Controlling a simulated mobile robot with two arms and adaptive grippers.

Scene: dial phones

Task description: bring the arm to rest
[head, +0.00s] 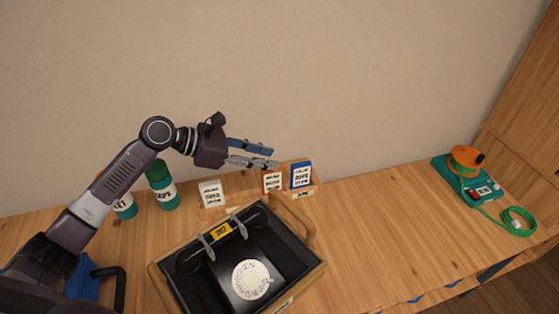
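My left arm comes in from the left and reaches over the back of the wooden table. My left gripper (273,157) is in the air above and behind the dial phone, near the small cards. Its two fingers are apart, with nothing seen between them. The dial phone (210,280) is a dark tray-like body in a wooden frame. It has a pale round dial (251,280) and a yellow label (221,232). The gripper does not appear to touch the phone. My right gripper is not in view.
A white card (210,194), an orange-edged card (272,182) and a blue card (300,175) stand behind the phone. Green containers (163,190) (125,207) stand near my arm. A teal device (452,182) with an orange top and green cord is far right. The table's right-centre is clear.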

